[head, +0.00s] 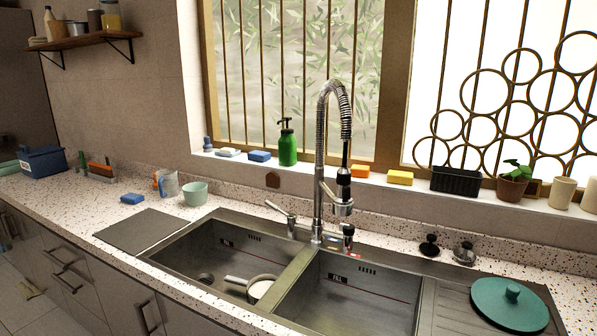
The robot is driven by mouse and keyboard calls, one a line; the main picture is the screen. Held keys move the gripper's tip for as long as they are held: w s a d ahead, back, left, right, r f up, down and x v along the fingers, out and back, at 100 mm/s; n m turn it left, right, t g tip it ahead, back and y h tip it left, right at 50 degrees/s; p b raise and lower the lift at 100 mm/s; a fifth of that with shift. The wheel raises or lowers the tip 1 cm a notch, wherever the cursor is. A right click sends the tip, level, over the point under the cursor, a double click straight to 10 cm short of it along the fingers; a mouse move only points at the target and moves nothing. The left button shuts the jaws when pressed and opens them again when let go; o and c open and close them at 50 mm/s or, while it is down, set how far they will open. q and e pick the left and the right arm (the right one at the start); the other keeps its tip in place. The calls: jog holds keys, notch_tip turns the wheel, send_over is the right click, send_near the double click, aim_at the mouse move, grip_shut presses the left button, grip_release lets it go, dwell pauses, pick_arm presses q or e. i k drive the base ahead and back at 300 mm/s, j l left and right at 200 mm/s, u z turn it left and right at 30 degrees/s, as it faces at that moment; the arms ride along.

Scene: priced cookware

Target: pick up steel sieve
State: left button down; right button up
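A steel sieve (250,285) lies low in the left basin of the double steel sink (296,268). Its round bowl is toward the divider between the basins, and its short pale handle points left. The bowl looks pale inside, and its near edge is partly hidden by the front rim of the sink. Neither of my grippers shows in the head view.
A tall spring faucet (322,170) rises behind the divider. A green lid (510,304) lies on the right drainboard. A pale green cup (195,194) and blue sponge (132,199) stand on the left counter. A green soap bottle (287,146) is on the sill.

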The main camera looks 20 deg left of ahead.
aim_at(256, 286)
jog(key=z, duration=1.3)
jog(key=u, duration=2.3)
jog(key=i+j+z, duration=0.2)
jog(key=i+j, duration=0.25)
jog(key=j, duration=0.2)
jog(key=i+j, duration=0.2)
jog(key=j, duration=0.15)
jog(key=i+j+z, duration=0.15)
jog(key=i+j, duration=0.05)
jog(key=j, duration=0.1)
